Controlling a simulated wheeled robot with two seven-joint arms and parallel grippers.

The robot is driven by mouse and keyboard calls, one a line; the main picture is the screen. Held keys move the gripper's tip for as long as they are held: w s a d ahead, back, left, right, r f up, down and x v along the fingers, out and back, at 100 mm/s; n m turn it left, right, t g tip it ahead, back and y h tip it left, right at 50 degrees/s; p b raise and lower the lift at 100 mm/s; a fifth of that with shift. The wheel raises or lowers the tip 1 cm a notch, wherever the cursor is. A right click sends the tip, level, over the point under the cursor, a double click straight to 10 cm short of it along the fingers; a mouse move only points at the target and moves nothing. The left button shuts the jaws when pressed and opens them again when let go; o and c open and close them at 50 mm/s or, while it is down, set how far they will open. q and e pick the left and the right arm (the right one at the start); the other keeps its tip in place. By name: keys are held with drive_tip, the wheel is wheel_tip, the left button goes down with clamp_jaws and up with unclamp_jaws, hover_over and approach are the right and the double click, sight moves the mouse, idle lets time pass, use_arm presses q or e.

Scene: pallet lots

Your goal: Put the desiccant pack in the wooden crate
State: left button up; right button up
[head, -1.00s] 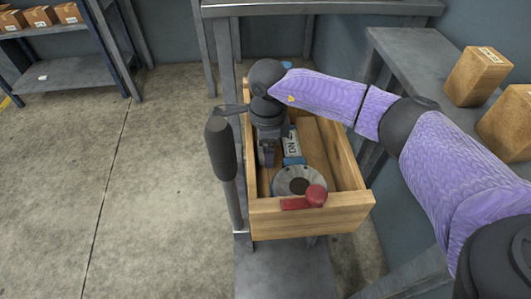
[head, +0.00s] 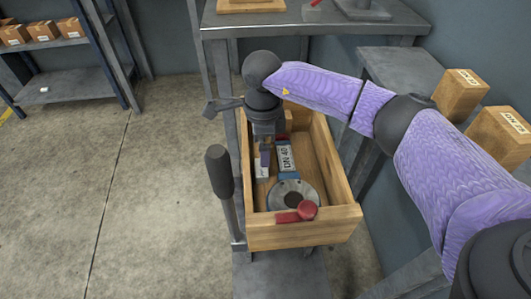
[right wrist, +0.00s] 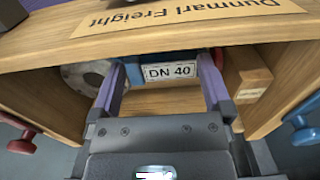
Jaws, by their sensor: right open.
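The open wooden crate (head: 305,232) stands in the middle of the head view; its wall, with upside-down "Dunmarl Freight" lettering, crosses the top of the right wrist view (right wrist: 40,52). My right gripper (head: 263,160) points down into the crate near its left wall. In the right wrist view its two fingers (right wrist: 163,85) are apart, with the "DN 40" valve (right wrist: 170,72) seen beyond the gap. A small pale patch (head: 261,171) shows by the fingertips in the head view; I cannot tell whether it is the desiccant pack. My left gripper is out of view.
The valve's round flange (head: 293,194) and red handle (head: 298,213) lie at the crate's near end. A dark upright lever (head: 220,172) stands close to the crate's left. Floor at left is clear.

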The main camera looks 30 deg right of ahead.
drive_tip(key=shift+r+p, duration=0.75)
drive_tip(key=shift+r, duration=1.8)
